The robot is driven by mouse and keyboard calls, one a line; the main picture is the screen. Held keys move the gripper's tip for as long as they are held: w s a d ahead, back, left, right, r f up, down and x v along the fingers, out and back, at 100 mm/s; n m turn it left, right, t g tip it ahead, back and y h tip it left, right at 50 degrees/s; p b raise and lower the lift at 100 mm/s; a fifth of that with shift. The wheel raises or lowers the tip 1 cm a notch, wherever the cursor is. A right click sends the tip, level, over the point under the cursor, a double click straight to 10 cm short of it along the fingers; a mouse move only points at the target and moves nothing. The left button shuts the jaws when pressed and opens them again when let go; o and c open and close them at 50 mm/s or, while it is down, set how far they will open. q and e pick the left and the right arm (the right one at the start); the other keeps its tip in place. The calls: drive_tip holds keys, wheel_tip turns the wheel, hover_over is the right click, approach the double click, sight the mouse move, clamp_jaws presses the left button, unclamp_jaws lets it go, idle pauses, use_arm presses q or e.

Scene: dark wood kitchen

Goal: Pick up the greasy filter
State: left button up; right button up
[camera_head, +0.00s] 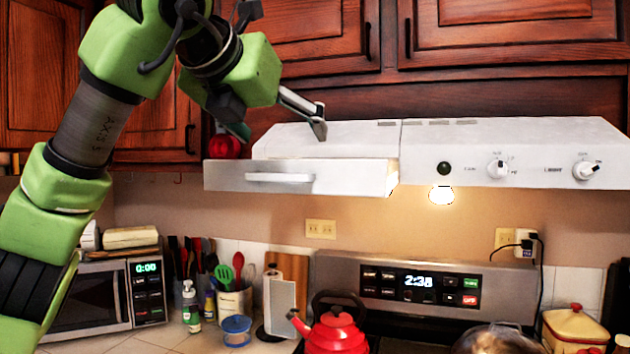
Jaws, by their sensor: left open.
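A white range hood (500,145) is fixed under the upper cabinets. Its left front panel, a drawer-like front (350,178) with a bar handle (280,178), stands forward of the right part. I cannot make out a greasy filter; any filter inside the hood is hidden from this angle. My left gripper (282,122) is open and empty, in front of the upper cabinets at the hood's upper left. One fingertip overlaps the hood's sloped top in the picture; I cannot tell whether it touches. My right gripper is not in view.
Below the hood are a stove with a red kettle (335,330) and a shiny pot (495,340). Wooden cabinets (500,35) bound the space above the hood.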

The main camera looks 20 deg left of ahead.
use_arm(q)
drive_tip(key=p+x, duration=0.2)
drive_tip(key=x, duration=0.3)
drive_tip(key=shift+d, duration=0.1)
drive_tip(key=p+x, duration=0.1)
drive_tip(key=x, duration=0.1)
drive_tip(key=p+x, duration=0.1)
drive_tip(key=x, duration=0.1)
drive_tip(key=shift+w+d+f+p, duration=0.1)
drive_tip(key=shift+w+d+p, duration=0.15)
drive_tip(key=shift+d, duration=0.2)
drive_tip(key=shift+p+x, duration=0.35)
drive_tip(key=shift+x, duration=0.65)
drive_tip(key=shift+w+f, duration=0.2)
drive_tip(key=shift+f, duration=0.05)
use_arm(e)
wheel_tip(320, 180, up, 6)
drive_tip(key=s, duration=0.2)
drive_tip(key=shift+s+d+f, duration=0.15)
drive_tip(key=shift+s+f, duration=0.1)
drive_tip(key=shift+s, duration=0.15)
use_arm(q)
drive_tip(key=shift+s, duration=0.1)
drive_tip(key=c, duration=1.4)
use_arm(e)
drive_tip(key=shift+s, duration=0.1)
